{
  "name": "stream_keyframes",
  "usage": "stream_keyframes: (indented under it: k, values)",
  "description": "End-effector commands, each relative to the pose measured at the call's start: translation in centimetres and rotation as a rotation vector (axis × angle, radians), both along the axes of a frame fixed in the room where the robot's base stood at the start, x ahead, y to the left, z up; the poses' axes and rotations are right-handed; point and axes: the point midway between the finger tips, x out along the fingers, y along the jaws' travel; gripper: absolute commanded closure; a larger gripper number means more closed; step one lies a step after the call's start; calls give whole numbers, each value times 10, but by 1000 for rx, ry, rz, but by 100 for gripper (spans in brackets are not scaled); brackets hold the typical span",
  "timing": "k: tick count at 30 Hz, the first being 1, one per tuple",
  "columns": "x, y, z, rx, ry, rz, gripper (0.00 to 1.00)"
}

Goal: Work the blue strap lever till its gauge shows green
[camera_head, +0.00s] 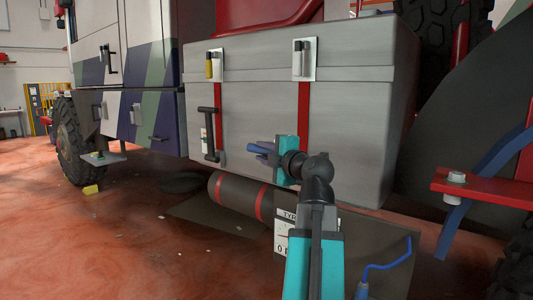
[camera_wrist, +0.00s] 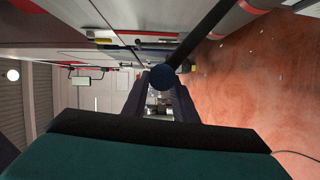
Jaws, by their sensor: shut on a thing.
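The blue strap lever (camera_head: 256,148) shows as a short blue bar in front of the grey box, near the lower end of the right red strap (camera_head: 304,118). My gripper (camera_head: 268,152) is shut on it. In the wrist view the lever's round dark blue end (camera_wrist: 162,77) sits between the two fingertips (camera_wrist: 162,90). The lever's mounting and its gauge cannot be made out; my gripper and arm cover that area.
The grey box (camera_head: 350,110) stands close behind my gripper. A black handle (camera_head: 208,135) is on its left. Below are a dark roll with red bands (camera_head: 238,197), a partly hidden white dial panel (camera_head: 282,235) and a blue crank (camera_head: 385,266). Red floor at left is mostly clear.

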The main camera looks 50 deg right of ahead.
Motion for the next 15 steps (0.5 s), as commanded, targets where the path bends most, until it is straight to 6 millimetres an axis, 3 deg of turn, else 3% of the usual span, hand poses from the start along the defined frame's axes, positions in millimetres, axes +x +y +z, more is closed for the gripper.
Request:
stream_keyframes:
  k: [5,6,8,15]
  values:
    - [-4,-4,0,-7,3,-15,100]
    - [-4,-4,0,-7,2,-15,70]
    - [-4,-4,0,-6,2,-14,60]
    - [-2,-3,0,-3,1,-8,60]
